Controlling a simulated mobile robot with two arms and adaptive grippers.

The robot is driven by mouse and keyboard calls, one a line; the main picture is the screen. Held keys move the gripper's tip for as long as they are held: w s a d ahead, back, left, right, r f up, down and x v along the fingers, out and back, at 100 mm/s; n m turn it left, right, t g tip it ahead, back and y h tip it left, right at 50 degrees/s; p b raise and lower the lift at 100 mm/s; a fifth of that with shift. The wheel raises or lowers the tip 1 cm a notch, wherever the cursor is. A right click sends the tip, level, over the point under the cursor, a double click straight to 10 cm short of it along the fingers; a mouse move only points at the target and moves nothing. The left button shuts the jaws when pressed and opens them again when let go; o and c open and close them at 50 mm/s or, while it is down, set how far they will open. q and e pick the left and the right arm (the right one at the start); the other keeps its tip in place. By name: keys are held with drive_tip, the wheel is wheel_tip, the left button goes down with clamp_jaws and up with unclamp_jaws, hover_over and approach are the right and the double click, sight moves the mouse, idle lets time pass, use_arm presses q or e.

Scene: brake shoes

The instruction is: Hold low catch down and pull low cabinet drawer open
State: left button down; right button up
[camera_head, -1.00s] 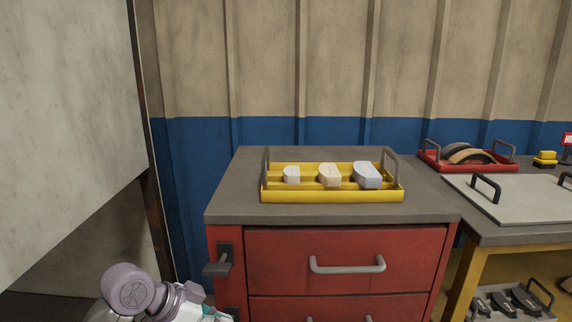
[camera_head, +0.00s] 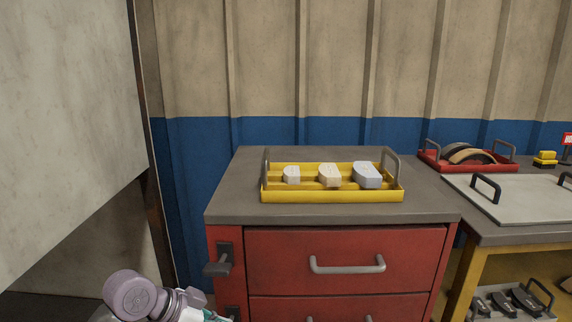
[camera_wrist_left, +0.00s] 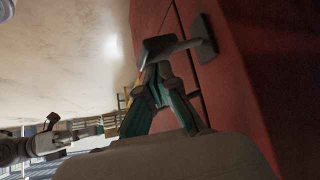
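The low cabinet (camera_head: 228,298) is red with a grey top. Its upper drawer (camera_head: 345,275) has a grey bar handle (camera_head: 347,265) and looks shut. The top of a lower drawer (camera_head: 345,308) shows at the bottom edge. A dark catch (camera_head: 222,260) sits left of the upper drawer; a lower one (camera_head: 233,313) is mostly cut off. In the left wrist view my left gripper (camera_wrist_left: 157,82) has its teal fingers drawn together at the tips, right by a dark catch (camera_wrist_left: 203,40) on the red front. Contact is unclear. My right gripper is not seen.
A yellow tray (camera_head: 330,196) with three pale blocks stands on the cabinet. A table (camera_head: 500,234) with a red tray (camera_head: 470,167) stands to the right. A large pale panel (camera_head: 70,110) fills the left side.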

use_arm(q)
drive_tip(key=shift+f, duration=1.75)
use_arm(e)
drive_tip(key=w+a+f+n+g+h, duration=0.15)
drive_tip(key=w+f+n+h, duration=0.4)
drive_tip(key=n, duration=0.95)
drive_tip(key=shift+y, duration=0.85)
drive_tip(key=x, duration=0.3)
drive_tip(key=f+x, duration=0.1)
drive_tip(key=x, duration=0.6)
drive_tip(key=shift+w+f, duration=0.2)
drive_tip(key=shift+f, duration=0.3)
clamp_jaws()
